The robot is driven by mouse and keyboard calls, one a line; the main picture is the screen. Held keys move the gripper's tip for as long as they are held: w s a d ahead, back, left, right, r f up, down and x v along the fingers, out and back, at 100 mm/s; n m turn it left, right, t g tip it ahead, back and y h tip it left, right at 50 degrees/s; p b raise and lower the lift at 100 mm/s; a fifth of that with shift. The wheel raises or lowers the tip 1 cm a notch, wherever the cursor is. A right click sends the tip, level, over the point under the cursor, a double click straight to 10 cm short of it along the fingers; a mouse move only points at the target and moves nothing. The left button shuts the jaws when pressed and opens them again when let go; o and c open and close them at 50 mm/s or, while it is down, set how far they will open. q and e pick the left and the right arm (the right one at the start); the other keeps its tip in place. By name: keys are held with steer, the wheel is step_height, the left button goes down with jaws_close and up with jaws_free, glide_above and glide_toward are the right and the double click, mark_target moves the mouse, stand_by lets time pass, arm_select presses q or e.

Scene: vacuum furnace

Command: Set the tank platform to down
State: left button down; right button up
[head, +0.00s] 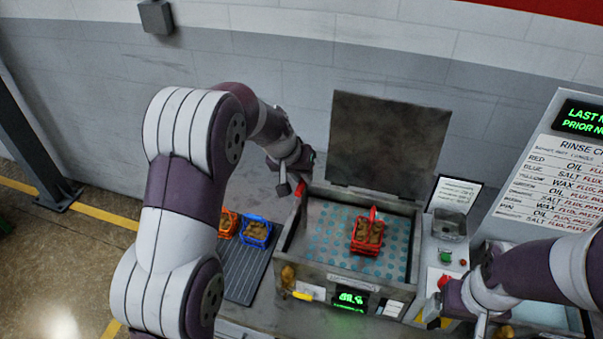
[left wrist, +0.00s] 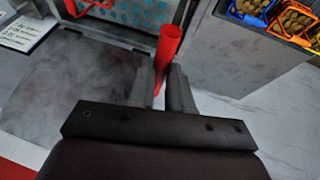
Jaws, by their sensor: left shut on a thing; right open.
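The tank (head: 290,240) is an open metal box with its lid (head: 388,140) raised. Inside is the tank platform (head: 330,232), a pale plate with teal dots. A red basket (head: 368,238) of brown pieces sits on it. A red lever (head: 300,188) stands at the tank's back left corner; it also shows in the left wrist view (left wrist: 169,45). My left gripper (head: 293,180) is shut on this red lever, and its fingers (left wrist: 164,88) flank it in the left wrist view. My right gripper (head: 456,318) is open at the lower right, partly hidden.
An orange basket (head: 227,223) and a blue basket (head: 256,232) stand on a dark ribbed mat (head: 240,272) left of the tank. A green display (head: 350,299) is on the tank's front. A control panel with a green button (head: 445,257) stands right. A rinse chart (head: 560,175) is behind.

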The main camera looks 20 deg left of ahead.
arm_select(q)
step_height(320, 180, down, 12)
steer(key=b, duration=1.1)
steer(key=shift+s+r, duration=0.15)
steer(key=shift+r, duration=0.05)
steer(key=shift+s+r, duration=0.15)
steer(key=shift+r, duration=0.05)
steer(key=c, duration=1.4)
jaws_free()
steer(key=o, duration=0.3)
steer(key=shift+o, duration=0.2)
steer(key=shift+r, duration=0.1)
steer(key=shift+a+r, duration=0.1)
steer(key=shift+r, duration=0.2)
steer(key=b, duration=0.3)
glide_toward(303, 207)
steer(key=v, duration=0.4)
steer(key=shift+s+a, duration=0.1)
steer(key=shift+a, duration=0.05)
